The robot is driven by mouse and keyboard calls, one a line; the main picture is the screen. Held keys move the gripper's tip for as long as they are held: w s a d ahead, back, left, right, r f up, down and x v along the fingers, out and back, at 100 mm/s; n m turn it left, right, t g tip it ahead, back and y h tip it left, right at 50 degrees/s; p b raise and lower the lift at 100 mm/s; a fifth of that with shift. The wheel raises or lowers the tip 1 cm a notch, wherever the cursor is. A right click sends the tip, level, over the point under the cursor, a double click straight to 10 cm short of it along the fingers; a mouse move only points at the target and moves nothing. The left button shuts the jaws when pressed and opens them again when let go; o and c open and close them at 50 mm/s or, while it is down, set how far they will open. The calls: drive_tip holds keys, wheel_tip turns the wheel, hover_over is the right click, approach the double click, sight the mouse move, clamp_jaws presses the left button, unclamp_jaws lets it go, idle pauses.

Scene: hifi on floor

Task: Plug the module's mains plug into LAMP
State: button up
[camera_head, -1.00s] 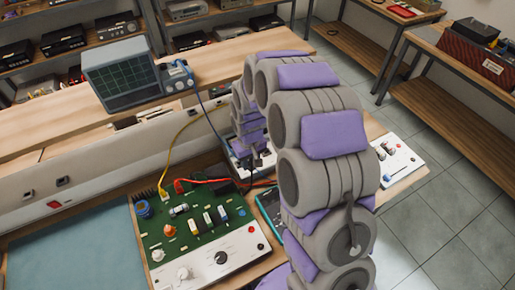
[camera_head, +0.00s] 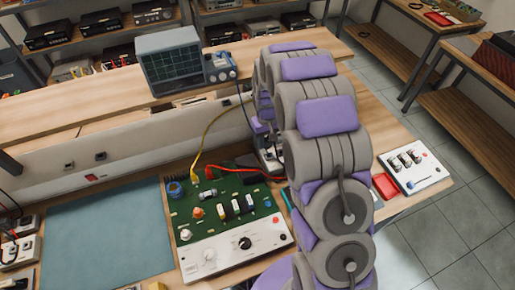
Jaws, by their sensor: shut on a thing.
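The module is a green circuit board with a white front panel (camera_head: 238,254), lying on the bench in front of me. Red and black leads and a yellow cable leave its back edge. A white socket strip (camera_head: 270,163) with dark sockets or plugs stands behind its right corner, partly hidden by my arm. My gripper (camera_head: 266,139) is small and far off at the end of my purple and grey arm, just above this strip. It is shut on a small dark thing, apparently the mains plug. I cannot read the LAMP label or tell whether the plug touches a socket.
An oscilloscope (camera_head: 170,62) stands on the raised shelf behind. A blue-grey mat (camera_head: 100,240) lies left of the module, with more socket boxes (camera_head: 18,250) at the far left. A white panel (camera_head: 415,166) and a red tray (camera_head: 385,186) lie right of my arm.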

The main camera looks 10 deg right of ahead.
drive_tip(key=shift+w+d, duration=0.2)
drive_tip(key=shift+w, duration=0.05)
drive_tip(key=shift+d, duration=0.2)
drive_tip(key=shift+d+f, duration=0.3)
drive_tip(key=shift+d, duration=0.25)
drive_tip(key=shift+d+f, duration=0.1)
drive_tip(key=shift+f, duration=0.15)
drive_tip(key=shift+f+b, duration=0.35)
drive_tip(key=shift+a+f+b, duration=0.25)
drive_tip(key=shift+a+f, duration=0.2)
drive_tip(key=shift+f, duration=0.2)
drive_tip(key=shift+a+f+b, duration=0.2)
drive_tip(key=shift+a+f, duration=0.25)
drive_tip(key=shift+f, duration=0.15)
drive_tip(key=shift+d+f, duration=0.2)
drive_tip(key=shift+d, duration=0.55)
drive_tip(key=shift+a, duration=0.65)
drive_tip(key=shift+d, duration=0.1)
drive_tip(key=shift+d, duration=0.25)
drive_tip(key=shift+a, duration=0.3)
